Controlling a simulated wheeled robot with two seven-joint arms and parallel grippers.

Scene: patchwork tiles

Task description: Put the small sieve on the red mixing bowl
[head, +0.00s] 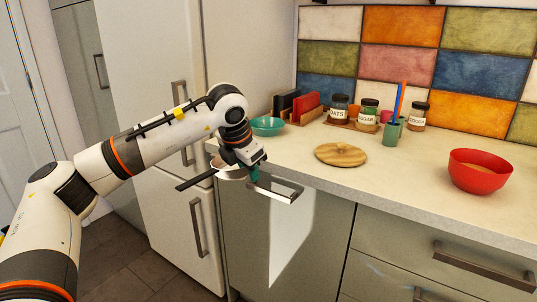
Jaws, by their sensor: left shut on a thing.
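The red mixing bowl (481,181) stands upright on the counter at the right, with something tan inside it. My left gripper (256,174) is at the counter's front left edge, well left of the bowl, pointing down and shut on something. A pale round rim (231,174) shows beside the jaws, probably the small sieve; a dark bar (196,181) sticks out to its left. The jaws and wrist hide part of it, so the exact grip cannot be told. My right gripper is not in view.
A round wooden board with a knob (341,155) lies between gripper and bowl. Behind stand a teal bowl (267,126), a rack (303,109), labelled jars (367,115) and a green cup (391,134). The fridge (165,110) is left. Counter around the red bowl is clear.

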